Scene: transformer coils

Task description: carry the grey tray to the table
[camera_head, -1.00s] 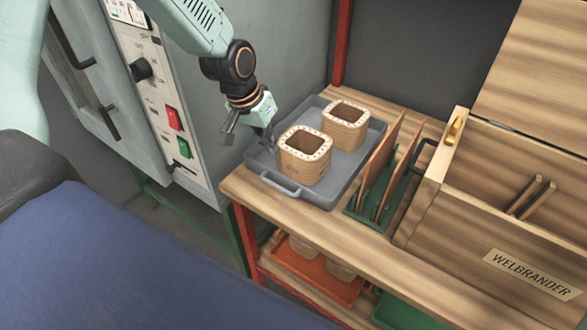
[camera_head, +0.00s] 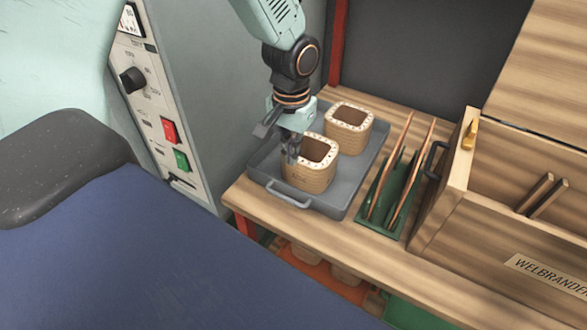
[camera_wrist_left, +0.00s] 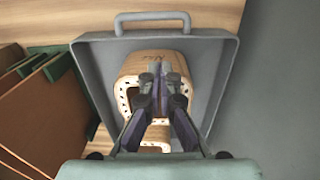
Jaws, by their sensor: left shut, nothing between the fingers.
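The grey tray (camera_head: 333,199) lies on the wooden shelf top and holds two square wooden coils. The near coil (camera_head: 309,176) stands toward the tray's front handle, and the far coil (camera_head: 350,129) stands behind it. My left gripper (camera_head: 291,158) is shut and empty, in front of the near coil's upper left side in the head view. In the left wrist view the gripper (camera_wrist_left: 160,75) points over the near coil (camera_wrist_left: 126,92) toward the tray handle (camera_wrist_left: 153,17). I cannot tell whether the fingers touch the coil. My right gripper is not in view.
A green rack (camera_head: 382,218) with upright brown boards stands right of the tray. A wooden box (camera_head: 480,232) marked WELBRANDER is farther right. A grey cabinet with red and green buttons (camera_head: 169,131) stands left. An orange tray (camera_head: 318,272) is on the lower shelf.

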